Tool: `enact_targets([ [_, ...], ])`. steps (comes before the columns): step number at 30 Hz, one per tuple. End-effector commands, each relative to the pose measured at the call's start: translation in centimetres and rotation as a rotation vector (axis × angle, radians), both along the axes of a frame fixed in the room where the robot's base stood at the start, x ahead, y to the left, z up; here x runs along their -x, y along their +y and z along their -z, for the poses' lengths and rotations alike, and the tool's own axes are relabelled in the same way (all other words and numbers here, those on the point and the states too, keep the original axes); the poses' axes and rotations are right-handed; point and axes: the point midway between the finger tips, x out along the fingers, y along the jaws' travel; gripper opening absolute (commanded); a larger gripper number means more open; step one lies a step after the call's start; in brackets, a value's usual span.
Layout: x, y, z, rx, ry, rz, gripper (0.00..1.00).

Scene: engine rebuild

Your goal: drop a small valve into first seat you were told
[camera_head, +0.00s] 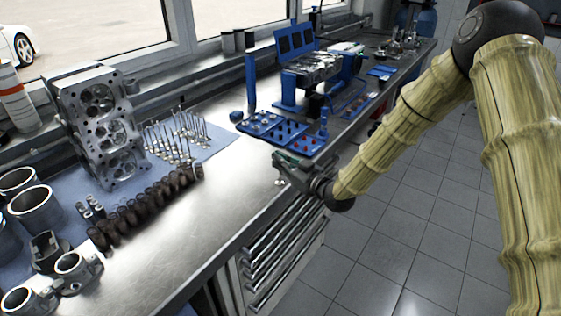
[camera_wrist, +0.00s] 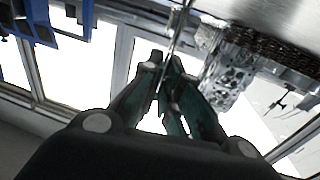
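My gripper (camera_head: 290,168) is over the front edge of the bench, to the right of the standing valves. In the wrist view its green fingers (camera_wrist: 166,72) are closed around a thin metal stem, which looks like that of a valve (camera_wrist: 180,28). In the head view a small pale disc (camera_head: 280,182), apparently the valve's head, shows just below the fingers. Several other valves (camera_head: 176,136) stand on the blue mat. A metal cylinder head (camera_head: 100,125) with round openings stands upright at the left; which seat is meant cannot be told.
Blue trays (camera_head: 285,134) with red and pale small parts lie beyond my gripper, near a blue stand (camera_head: 290,95) holding a metal block. A row of dark springs (camera_head: 145,208) and grey cylinders (camera_head: 33,205) occupy the left. The bench's front steel strip (camera_head: 215,215) is clear.

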Motion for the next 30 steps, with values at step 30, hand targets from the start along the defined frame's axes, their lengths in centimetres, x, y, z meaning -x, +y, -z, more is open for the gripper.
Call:
enact_targets([
  [30, 0.93, -0.98, 0.27, 0.000, 0.001, 0.001, 0.30],
])
